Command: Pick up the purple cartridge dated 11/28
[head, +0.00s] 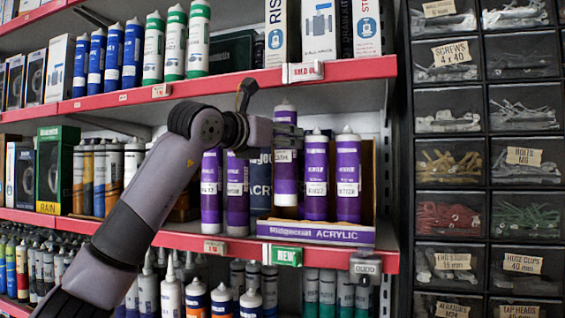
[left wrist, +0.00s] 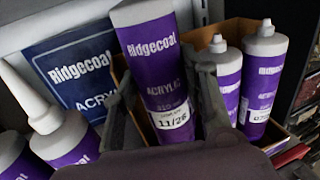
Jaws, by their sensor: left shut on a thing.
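My left gripper (head: 287,133) is shut around a purple cartridge (head: 286,185) with a grey cap. The cartridge is upright and stands higher than the purple cartridges beside it. In the left wrist view the gripper's fingers (left wrist: 165,95) are on both sides of this cartridge (left wrist: 150,45). Its white date label (left wrist: 172,120) looks like 11/26, though the last digit is not sharp. Two more purple cartridges (head: 316,180) (head: 348,175) stand just right of it in an open display box (head: 316,233). Two others (head: 211,190) (head: 237,195) stand to the left. My right gripper is not in view.
The upper shelf (head: 230,82) with its red edge runs above the gripper. A blue Ridgecoat box (left wrist: 78,65) stands behind the purple cartridges. A black drawer rack (head: 487,170) is on the right.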

